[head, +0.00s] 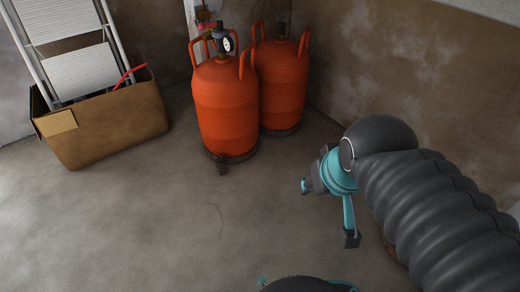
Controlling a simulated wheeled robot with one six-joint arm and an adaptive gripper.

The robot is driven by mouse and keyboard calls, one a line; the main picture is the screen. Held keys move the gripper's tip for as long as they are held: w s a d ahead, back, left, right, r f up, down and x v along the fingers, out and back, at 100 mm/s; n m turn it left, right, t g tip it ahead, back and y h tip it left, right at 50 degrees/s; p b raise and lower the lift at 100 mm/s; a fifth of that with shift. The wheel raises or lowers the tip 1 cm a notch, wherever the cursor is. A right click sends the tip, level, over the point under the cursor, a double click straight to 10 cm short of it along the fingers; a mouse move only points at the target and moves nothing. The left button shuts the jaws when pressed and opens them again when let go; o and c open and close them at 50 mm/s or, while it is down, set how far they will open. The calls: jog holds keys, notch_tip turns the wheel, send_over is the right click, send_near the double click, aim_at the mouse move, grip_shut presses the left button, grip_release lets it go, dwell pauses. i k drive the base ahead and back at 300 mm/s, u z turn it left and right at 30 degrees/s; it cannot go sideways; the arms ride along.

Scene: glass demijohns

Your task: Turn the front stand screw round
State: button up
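Two orange gas cylinders stand upright in the corner. The front cylinder (226,108) has a gauge on top and a dark stand ring at its foot.
The second orange cylinder (281,82) stands close behind. A cardboard box (110,125) at the left holds a stepladder (75,70) and a red item. A brown object (390,246) is mostly hidden behind my arm. Bare concrete floor (170,220) lies open in front.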

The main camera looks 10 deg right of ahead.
aim_at(219, 159)
jog(key=z, duration=0.25)
jog(key=i, duration=1.1)
jog(key=u, duration=1.2)
